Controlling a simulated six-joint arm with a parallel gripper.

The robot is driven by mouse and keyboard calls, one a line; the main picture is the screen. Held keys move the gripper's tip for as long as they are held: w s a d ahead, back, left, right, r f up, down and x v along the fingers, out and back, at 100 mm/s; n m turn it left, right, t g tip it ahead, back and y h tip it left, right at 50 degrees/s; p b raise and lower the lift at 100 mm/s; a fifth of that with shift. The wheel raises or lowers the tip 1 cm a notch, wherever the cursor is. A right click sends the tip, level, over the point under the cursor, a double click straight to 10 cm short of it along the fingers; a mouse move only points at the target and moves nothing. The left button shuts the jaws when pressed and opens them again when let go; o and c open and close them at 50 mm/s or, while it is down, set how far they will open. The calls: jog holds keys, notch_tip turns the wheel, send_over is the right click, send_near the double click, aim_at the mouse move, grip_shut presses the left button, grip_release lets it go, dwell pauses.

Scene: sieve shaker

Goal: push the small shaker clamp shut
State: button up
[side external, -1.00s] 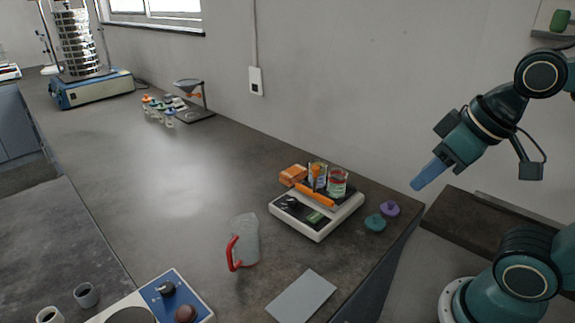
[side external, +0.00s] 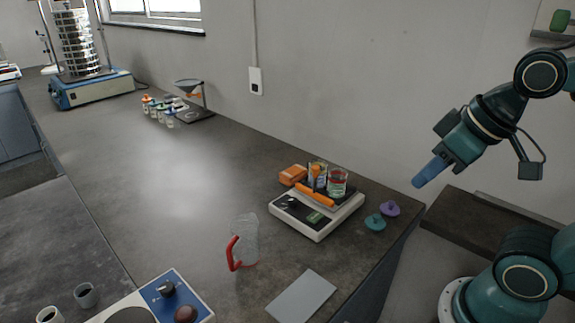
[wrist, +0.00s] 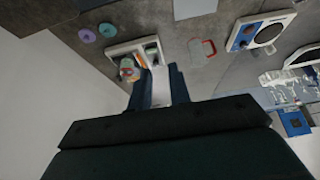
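The sieve shaker stands at the far upper left of the side view, with a stack of metal sieves (side external: 76,45) between upright rods on a blue and white base (side external: 95,89). Its small clamp is too small to make out there. The wrist view does not clearly show the shaker's clamp either. My gripper (side external: 418,183) is at the right of the side view, in the air beyond the bench's right end, far from the shaker. In the wrist view, its two dark fingers (wrist: 159,84) are apart, with nothing held between them.
A balance (side external: 316,218) carrying beakers and orange items stands near the bench's right end, beside purple (side external: 390,208) and teal (side external: 375,222) knobbed pieces. A clear jug with a red handle (side external: 232,253) stands left of it. The middle of the bench is clear.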

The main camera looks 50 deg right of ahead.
jog(key=shift+w, duration=0.1)
grip_shut()
jog(key=w+d+r+n+g+h, duration=0.1)
jog(key=w+d+n+g+h, duration=0.1)
jog(key=w+n, duration=1.15)
jog(key=w+f+n+g+h, duration=0.1)
jog(key=w+f+n, duration=0.2)
jog(key=w, duration=0.4)
jog(key=w+a+f+n+g+h, duration=0.1)
jog(key=w+f+n, duration=0.3)
jog(key=w, duration=0.4)
jog(key=shift+a+f, duration=0.15)
jog(key=shift+f, duration=0.35)
